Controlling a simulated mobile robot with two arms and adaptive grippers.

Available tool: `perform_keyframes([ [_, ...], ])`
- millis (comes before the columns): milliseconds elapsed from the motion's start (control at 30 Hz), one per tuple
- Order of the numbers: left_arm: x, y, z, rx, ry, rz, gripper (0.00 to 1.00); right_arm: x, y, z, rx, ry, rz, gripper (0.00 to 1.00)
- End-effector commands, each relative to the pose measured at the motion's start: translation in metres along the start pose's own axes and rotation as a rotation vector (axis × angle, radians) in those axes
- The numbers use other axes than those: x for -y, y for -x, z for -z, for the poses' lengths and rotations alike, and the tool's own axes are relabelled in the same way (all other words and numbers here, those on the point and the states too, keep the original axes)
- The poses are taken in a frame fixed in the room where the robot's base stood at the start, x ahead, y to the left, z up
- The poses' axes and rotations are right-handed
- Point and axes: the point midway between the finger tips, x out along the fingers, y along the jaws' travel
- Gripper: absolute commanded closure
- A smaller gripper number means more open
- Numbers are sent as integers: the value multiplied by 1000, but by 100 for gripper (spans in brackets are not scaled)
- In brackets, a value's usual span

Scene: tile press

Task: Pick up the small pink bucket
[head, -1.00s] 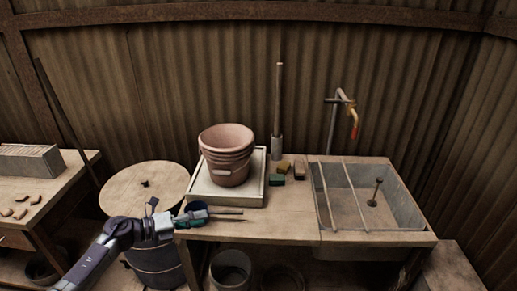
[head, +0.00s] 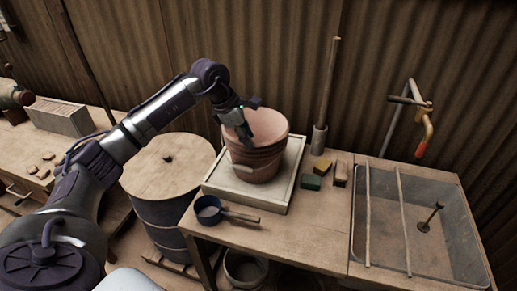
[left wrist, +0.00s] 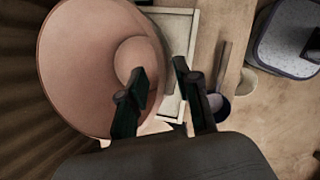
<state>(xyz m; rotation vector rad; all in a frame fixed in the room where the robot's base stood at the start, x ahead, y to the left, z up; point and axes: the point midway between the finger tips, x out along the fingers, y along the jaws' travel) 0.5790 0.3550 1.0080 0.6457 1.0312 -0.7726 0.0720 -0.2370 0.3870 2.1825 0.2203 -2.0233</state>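A pink bucket (head: 257,155) stands upright on a pale square tray (head: 222,186) on the bench; several stacked rims show, so it looks like nested buckets. My left gripper (head: 243,125) reaches down at the bucket's near left rim. In the left wrist view the bucket (left wrist: 85,50) fills the left side, with its round opening facing the camera. There my left gripper (left wrist: 160,78) is open, one finger over the opening and the other outside the rim. I cannot tell whether either finger touches it. My right gripper is not in view.
A dark pan (head: 212,211) with a handle lies in front of the tray. Blocks (head: 312,182), a grey holder with a stick (head: 318,140), a sink (head: 455,225) and a tap (head: 423,125) are to the right. A lidded barrel (head: 165,205) stands left.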

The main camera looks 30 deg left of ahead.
Motion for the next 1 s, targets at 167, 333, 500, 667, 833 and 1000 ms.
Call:
perform_keyframes([
  [167, 0, -27, -1, 2, 1, 2, 68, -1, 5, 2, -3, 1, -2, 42],
  [333, 0, -37, 0, 1, 1, 2, 68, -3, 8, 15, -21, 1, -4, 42],
  [500, 0, -60, 4, 2, 3, 6, 68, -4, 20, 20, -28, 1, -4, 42],
  [667, 0, -81, 4, 3, 1, 3, 68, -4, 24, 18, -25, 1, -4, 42],
  [833, -1, -87, 6, 2, 1, 0, 68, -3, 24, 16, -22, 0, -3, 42],
  [1000, -1, -87, 6, 2, 1, 0, 74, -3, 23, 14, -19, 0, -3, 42],
])
